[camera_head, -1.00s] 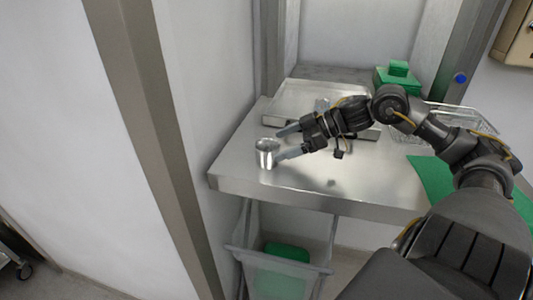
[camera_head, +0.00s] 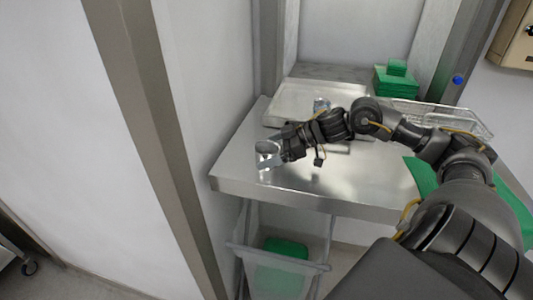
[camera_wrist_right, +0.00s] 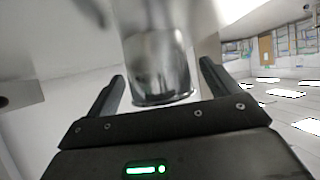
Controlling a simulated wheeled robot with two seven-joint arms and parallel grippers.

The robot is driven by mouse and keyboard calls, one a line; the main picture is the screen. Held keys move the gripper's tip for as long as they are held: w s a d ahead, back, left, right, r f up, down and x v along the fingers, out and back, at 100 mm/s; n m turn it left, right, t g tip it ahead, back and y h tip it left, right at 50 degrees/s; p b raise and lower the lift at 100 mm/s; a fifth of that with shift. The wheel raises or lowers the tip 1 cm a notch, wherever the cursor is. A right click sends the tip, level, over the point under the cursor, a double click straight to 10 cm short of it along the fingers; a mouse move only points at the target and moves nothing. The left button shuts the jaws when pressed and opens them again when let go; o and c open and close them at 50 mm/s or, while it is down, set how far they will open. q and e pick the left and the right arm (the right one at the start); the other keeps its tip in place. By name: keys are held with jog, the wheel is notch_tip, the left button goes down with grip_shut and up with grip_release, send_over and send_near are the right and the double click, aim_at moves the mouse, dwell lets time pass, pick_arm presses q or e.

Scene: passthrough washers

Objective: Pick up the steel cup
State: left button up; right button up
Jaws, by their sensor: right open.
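The steel cup (camera_head: 267,148) stands upright near the left end of the steel table (camera_head: 310,190). My right gripper (camera_head: 269,156) reaches it from the right, with its fingers on either side of the cup. In the right wrist view the cup (camera_wrist_right: 160,70) sits between the two open fingers of the gripper (camera_wrist_right: 160,88), with a visible gap on each side. My left gripper is not in view.
A shallow steel tray (camera_head: 292,100) lies behind the gripper. Green boxes (camera_head: 396,80) stand at the back right, near a wire basket (camera_head: 440,112). A wall post (camera_head: 150,130) rises left of the table. A bin (camera_head: 278,265) with green contents stands below.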

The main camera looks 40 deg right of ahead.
jog(key=shift+w+a+f, duration=0.1)
jog(key=shift+a, duration=0.05)
jog(key=c, duration=1.1)
notch_tip(320, 180, up, 10)
jog(key=shift+r+b, duration=0.1)
jog(key=shift+b, duration=0.45)
